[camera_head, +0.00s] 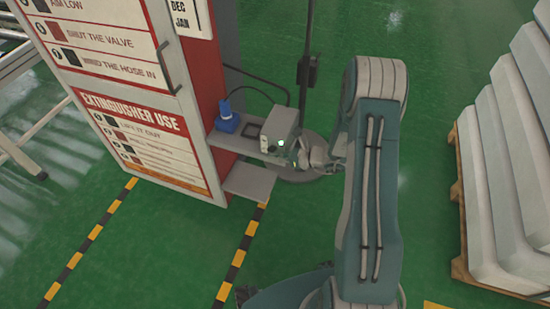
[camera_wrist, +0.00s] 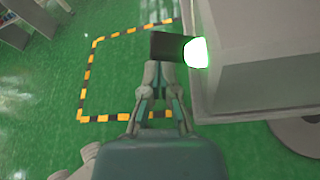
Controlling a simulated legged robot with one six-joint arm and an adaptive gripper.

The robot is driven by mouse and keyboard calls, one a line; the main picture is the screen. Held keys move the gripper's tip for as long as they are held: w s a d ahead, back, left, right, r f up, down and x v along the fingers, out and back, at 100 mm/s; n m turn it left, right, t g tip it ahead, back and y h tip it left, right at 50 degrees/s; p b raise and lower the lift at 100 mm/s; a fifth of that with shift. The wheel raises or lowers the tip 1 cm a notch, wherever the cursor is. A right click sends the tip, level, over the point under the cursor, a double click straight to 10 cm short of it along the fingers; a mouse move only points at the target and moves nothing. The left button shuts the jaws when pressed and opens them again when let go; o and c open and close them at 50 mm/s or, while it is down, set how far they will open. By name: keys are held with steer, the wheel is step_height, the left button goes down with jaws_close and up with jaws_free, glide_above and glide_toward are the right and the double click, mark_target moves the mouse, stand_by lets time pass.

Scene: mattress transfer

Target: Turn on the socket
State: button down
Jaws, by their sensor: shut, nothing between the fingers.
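The socket is a grey box (camera_head: 284,122) on a shelf at the side of the red and white cabinet. A bright white-green lit switch (camera_head: 281,143) shows on its near face. In the wrist view the box (camera_wrist: 260,65) fills the upper right, with the glowing switch (camera_wrist: 197,53) and a dark part beside it at its left edge. My gripper (camera_wrist: 160,72) is shut and empty, its tips just below the dark part. I cannot tell whether they touch it.
A blue plug-like object (camera_head: 227,116) with a dark cable stands on the shelf (camera_head: 232,142) left of the box. The cabinet (camera_head: 130,100) is to the left. White mattresses on a pallet (camera_head: 500,170) stand at right. Green floor with striped tape lies open in front.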

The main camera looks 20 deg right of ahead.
steer(key=shift+r, duration=0.8)
steer(key=shift+d+r, duration=0.1)
steer(key=shift+r, duration=0.05)
